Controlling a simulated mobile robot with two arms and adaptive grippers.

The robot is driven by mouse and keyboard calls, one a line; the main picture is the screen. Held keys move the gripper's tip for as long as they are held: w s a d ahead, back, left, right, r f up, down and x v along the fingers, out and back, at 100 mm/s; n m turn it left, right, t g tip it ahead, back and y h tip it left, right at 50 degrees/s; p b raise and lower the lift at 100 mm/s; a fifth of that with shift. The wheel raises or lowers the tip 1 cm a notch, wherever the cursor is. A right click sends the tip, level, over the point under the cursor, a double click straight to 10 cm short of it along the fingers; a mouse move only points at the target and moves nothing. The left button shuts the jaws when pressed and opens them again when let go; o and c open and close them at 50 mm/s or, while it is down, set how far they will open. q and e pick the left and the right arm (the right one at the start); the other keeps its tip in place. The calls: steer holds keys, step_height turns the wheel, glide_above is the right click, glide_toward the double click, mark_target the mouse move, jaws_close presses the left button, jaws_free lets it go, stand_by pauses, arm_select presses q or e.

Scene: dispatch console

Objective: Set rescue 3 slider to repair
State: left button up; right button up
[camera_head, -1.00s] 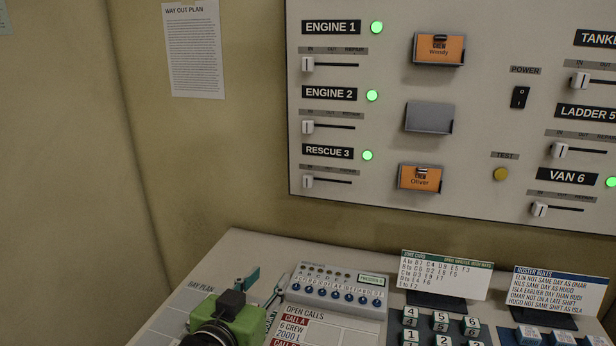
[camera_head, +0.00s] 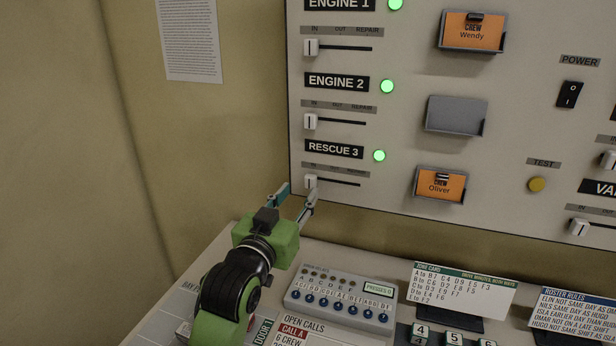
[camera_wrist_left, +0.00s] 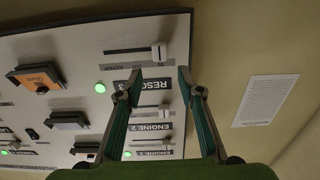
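The rescue 3 slider (camera_head: 311,181) is a white knob at the left, IN end of its black slot, below the RESCUE 3 label (camera_head: 334,150). In the left wrist view the knob (camera_wrist_left: 159,51) appears upside down, just beyond and between my fingertips. My left gripper (camera_head: 297,194) is open and empty, just below and left of the knob in the head view. Its two fingers (camera_wrist_left: 159,79) stand apart, and I see no contact with the knob. The REPAIR end of the slot is to the right in the head view. My right gripper is not in view.
The engine 2 slider (camera_head: 310,121) and engine 1 slider (camera_head: 311,47) sit above, both at IN. The rescue 3 lamp (camera_head: 379,155) is green. A card holder (camera_head: 440,184) is to the right. A button box (camera_head: 341,300) stands on the desk below.

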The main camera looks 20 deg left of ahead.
mark_target(310, 179)
arm_select(q)
steer(key=w+p, duration=0.1)
steer(key=w, duration=0.5)
steer(key=shift+w+d, duration=0.1)
steer(key=shift+w, duration=0.5)
jaws_close()
steer(key=shift+d, duration=0.1)
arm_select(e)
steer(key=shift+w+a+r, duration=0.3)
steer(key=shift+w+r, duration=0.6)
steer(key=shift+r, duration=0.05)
